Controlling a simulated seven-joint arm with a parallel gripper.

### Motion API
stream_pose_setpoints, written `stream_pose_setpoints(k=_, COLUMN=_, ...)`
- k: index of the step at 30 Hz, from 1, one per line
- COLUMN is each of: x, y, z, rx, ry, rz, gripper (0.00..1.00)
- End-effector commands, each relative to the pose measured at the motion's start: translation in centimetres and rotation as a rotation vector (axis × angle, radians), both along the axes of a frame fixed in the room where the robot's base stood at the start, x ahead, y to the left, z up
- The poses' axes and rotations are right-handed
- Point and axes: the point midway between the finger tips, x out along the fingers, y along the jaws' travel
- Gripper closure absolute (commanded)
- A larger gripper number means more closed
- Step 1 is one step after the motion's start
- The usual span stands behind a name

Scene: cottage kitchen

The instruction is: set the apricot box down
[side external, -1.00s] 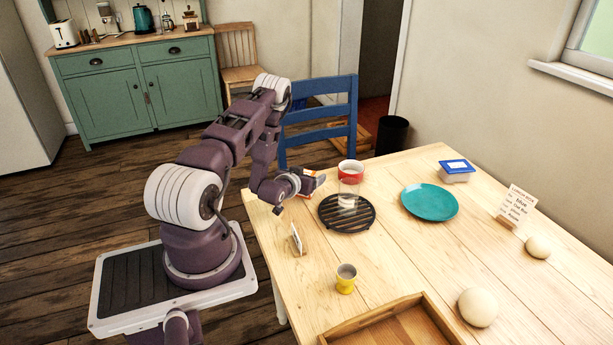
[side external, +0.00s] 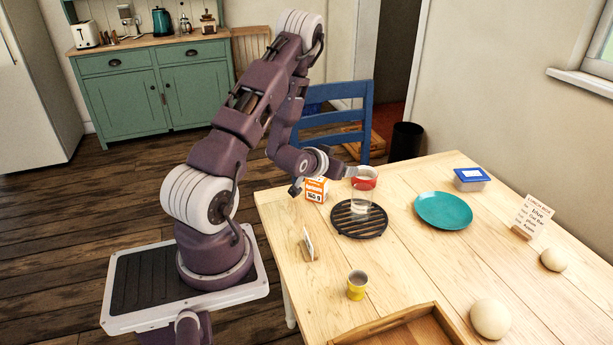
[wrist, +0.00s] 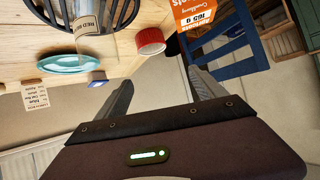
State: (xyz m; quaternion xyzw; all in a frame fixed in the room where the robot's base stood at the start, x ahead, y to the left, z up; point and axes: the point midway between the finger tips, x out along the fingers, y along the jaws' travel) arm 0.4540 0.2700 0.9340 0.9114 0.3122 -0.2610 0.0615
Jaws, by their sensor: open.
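The apricot box (side external: 316,189) is a small orange and white carton. It stands upright at the table's far left corner, just left of the black round rack. It also shows at the top of the wrist view (wrist: 195,13), cut off by the frame edge.
A blue chair (side external: 330,118) is behind.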

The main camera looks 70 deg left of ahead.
Motion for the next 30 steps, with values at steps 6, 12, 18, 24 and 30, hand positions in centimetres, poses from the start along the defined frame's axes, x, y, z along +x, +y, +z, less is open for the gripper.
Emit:
stream_pose_setpoints(k=6, x=3.2, y=-11.3, z=12.4, rx=-0.086, ry=0.145, rz=-0.194, gripper=0.20)
stream_pose_setpoints(k=12, x=-5.7, y=-24.6, z=20.6, rx=-0.178, ry=0.315, rz=-0.418, gripper=0.20)
stream_pose_setpoints(k=18, x=-16.9, y=-30.8, z=22.6, rx=-0.213, ry=0.460, rz=-0.587, gripper=0.20)
stream_pose_setpoints(k=24, x=-19.8, y=-31.7, z=22.5, rx=-0.221, ry=0.504, rz=-0.621, gripper=0.20)
stream_pose_setpoints(k=30, x=-19.7, y=-31.6, z=22.4, rx=-0.222, ry=0.504, rz=-0.618, gripper=0.20)
